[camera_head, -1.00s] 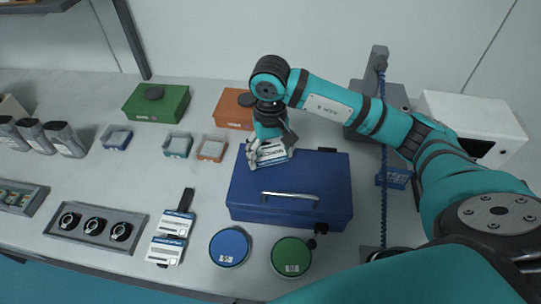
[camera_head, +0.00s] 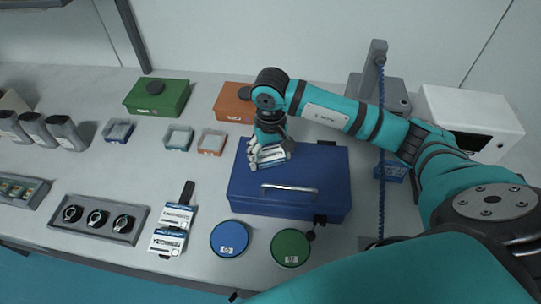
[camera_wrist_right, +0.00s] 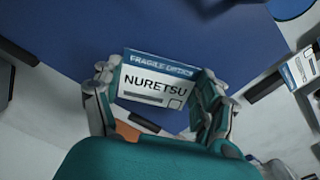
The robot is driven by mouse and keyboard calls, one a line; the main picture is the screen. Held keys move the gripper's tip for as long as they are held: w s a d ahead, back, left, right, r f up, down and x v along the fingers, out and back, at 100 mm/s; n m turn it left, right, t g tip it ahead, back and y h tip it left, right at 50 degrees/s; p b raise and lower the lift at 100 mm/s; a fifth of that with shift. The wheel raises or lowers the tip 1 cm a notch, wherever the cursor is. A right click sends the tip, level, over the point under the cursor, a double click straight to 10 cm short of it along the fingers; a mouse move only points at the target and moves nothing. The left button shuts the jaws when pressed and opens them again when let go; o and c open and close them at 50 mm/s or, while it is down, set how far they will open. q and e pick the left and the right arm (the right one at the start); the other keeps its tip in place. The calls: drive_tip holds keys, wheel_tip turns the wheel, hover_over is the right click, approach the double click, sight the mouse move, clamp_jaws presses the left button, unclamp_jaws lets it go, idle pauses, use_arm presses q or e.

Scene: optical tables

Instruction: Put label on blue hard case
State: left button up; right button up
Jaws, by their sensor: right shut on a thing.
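The blue hard case (camera_head: 320,180) lies closed on the table, with its silver handle (camera_head: 290,189) toward the front. My right gripper (camera_head: 268,157) is over the left part of its lid. It is shut on a white label with a blue band (camera_wrist_right: 155,82), which reads "FRAGILE OPTICS" and "NURETSU". In the right wrist view its fingers (camera_wrist_right: 155,92) grip the label's two sides, and the blue lid (camera_wrist_right: 190,30) is behind it. Whether the label touches the lid, I cannot tell. My left gripper is not in view.
More labels (camera_head: 167,241) lie left of the case. A blue round lid (camera_head: 230,238) and a green one (camera_head: 291,247) are in front of it. An orange box (camera_head: 231,104) and a green box (camera_head: 156,97) stand behind. Small trays (camera_head: 179,139) sit left, with clear table between.

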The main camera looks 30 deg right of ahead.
drive_tip(key=shift+s+f, duration=0.35)
drive_tip(key=shift+f, duration=0.35)
drive_tip(key=shift+c, duration=0.8)
drive_tip(key=o, duration=1)
drive_tip(key=shift+w+f, duration=0.1)
drive_tip(key=shift+w, duration=0.05)
